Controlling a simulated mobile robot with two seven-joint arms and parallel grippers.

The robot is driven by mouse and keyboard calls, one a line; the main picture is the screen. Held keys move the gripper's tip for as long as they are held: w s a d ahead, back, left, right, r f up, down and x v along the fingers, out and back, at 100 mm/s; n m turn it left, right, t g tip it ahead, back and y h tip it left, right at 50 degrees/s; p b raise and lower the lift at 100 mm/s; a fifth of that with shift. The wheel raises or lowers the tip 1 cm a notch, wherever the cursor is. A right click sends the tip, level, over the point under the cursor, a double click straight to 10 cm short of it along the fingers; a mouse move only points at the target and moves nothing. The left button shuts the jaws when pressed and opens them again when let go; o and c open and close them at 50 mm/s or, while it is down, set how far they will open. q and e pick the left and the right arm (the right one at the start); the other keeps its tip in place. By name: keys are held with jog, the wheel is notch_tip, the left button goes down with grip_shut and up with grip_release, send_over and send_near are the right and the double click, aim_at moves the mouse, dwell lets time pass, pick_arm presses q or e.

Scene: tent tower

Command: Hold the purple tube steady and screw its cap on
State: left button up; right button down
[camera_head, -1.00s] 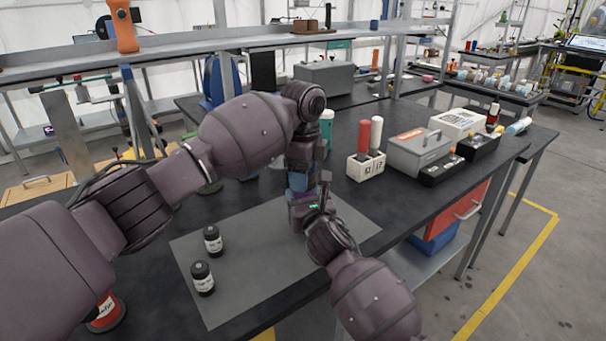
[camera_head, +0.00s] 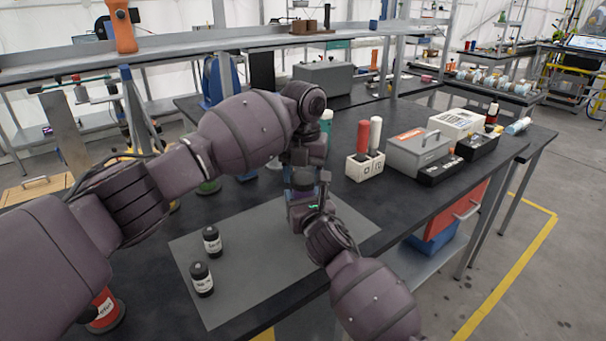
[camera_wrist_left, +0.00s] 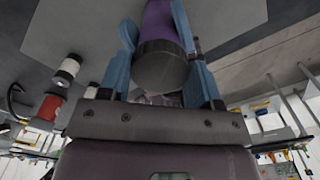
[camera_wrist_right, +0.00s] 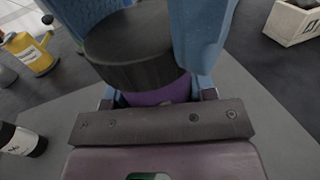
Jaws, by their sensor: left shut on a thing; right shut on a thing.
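The purple tube (camera_wrist_right: 160,93) stands on or just above the grey mat, with its dark ridged cap (camera_wrist_right: 132,48) at its top end. My right gripper (camera_head: 302,205) is shut on the tube below the cap. My left gripper (camera_head: 303,180) comes from above and is shut on the cap, with its blue fingers on both sides. The left wrist view shows the cap (camera_wrist_left: 160,66) with the purple tube (camera_wrist_left: 160,22) beyond it. The seam between cap and tube is partly hidden, so I cannot tell how far the cap is on. In the head view the grippers mostly hide both.
Two dark-capped bottles (camera_head: 212,240) (camera_head: 202,279) stand on the left part of the grey mat (camera_head: 250,270). A white holder (camera_head: 364,168) with red and white handles and a grey toolbox (camera_head: 418,155) stand to the right. The mat's front is clear.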

pick_arm(q)
jog(key=m, duration=0.5)
jog(key=shift+d+r, duration=0.1)
jog(key=o, duration=0.9)
jog(key=shift+s, duration=0.1)
jog(key=shift+r, duration=2.2)
jog(key=shift+c, duration=0.5)
